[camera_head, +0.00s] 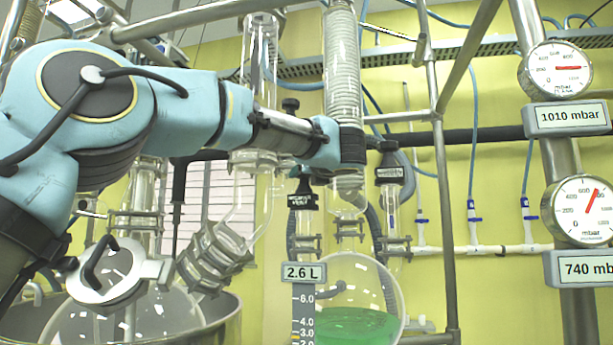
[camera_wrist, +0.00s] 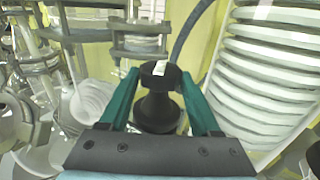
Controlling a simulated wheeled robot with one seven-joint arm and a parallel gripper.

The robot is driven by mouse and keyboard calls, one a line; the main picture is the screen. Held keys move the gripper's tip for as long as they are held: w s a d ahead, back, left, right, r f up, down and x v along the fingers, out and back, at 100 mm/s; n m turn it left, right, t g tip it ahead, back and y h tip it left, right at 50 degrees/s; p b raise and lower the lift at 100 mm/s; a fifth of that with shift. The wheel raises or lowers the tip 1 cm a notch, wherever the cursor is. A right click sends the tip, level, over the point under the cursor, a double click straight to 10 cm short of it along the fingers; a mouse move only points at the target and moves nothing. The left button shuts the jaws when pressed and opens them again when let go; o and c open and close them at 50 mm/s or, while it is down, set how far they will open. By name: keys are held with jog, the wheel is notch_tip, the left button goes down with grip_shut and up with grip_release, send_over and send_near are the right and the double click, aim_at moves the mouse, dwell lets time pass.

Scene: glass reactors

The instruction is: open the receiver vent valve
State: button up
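The black receiver vent valve (camera_head: 303,196) has a small label and sits on a glass neck at the centre of the head view. In the wrist view, a black knob (camera_wrist: 160,95) with a white mark on top lies between the teal fingers of my gripper (camera_wrist: 161,78). The fingers stand apart, one on each side of the knob, close to it; any contact is not clear. In the head view, the end of my arm is just above and right of the vent valve, and the fingers are mostly hidden.
A second labelled black valve (camera_head: 390,173) stands to the right. A glass coil condenser (camera_head: 342,60) rises close behind my wrist. Below is a round flask with green liquid (camera_head: 350,325) and a 2.6 L scale (camera_head: 304,272). Gauges (camera_head: 556,70) read 1010 and 740 mbar at right.

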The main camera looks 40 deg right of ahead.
jog(key=o, duration=0.4)
jog(key=shift+a+h, duration=0.1)
jog(key=shift+h, duration=0.2)
